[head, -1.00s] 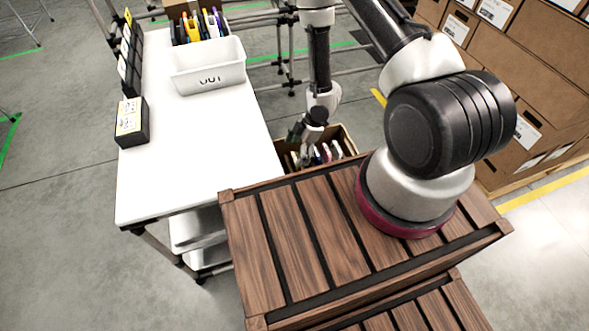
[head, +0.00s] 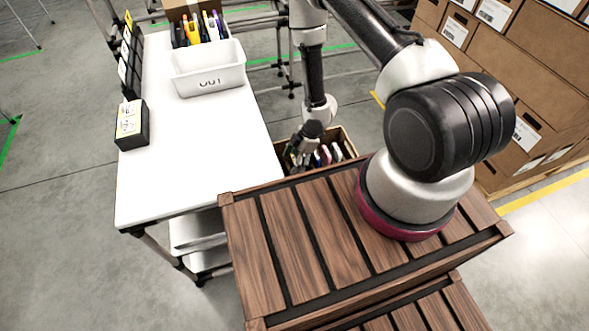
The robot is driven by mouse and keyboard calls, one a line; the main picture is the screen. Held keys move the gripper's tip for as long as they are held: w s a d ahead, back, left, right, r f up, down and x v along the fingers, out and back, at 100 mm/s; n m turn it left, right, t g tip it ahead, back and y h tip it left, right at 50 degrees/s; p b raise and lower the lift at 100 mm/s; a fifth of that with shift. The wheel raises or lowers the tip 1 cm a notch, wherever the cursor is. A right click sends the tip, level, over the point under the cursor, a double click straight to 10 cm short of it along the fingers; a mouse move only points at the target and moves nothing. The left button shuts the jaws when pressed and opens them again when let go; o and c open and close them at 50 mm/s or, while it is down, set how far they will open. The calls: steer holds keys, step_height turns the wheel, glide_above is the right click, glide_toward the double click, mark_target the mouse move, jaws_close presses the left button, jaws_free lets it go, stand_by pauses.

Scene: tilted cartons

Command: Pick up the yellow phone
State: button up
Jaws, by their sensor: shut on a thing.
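My gripper (head: 299,152) is at the left part of an open brown carton (head: 347,141), beyond the wooden slatted deck. It is small and dark in the head view, and its fingertips are hard to make out. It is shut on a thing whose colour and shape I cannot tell. Several thin phone-like items (head: 325,154), white, red and dark, stand in the carton just right of the gripper. I see no clear yellow phone in this carton. Yellow items (head: 191,32) stand among others in another carton at the far end of the white table.
A white bin (head: 208,84) marked OUT stands on the white table (head: 190,150). Stacked cartons (head: 500,60) fill the right. The near half of the table is clear.

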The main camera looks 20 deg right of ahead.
step_height(320, 180, up, 18)
steer(key=w+d+r+m+t+h, duration=0.2)
steer(key=w+d+r+m, duration=0.2)
steer(key=r+m, duration=0.5)
steer(key=w+d+r+m+t+h, duration=0.2)
steer(key=w+d+r+m, duration=0.2)
steer(key=w+r+m, duration=0.5)
steer(key=shift+w+r, duration=0.25)
steer(key=shift+r, duration=0.75)
steer(key=shift+f, duration=0.1)
steer(key=s+a+f+n+g+y, duration=0.2)
steer(key=s+a+f+n, duration=0.2)
steer(key=f+n, duration=0.5)
steer(key=s+a+f+n+g+y, duration=0.2)
steer(key=s+a+f+n, duration=0.2)
steer(key=s+f+n, duration=0.5)
steer(key=shift+s+f, duration=0.25)
steer(key=shift+f, duration=0.65)
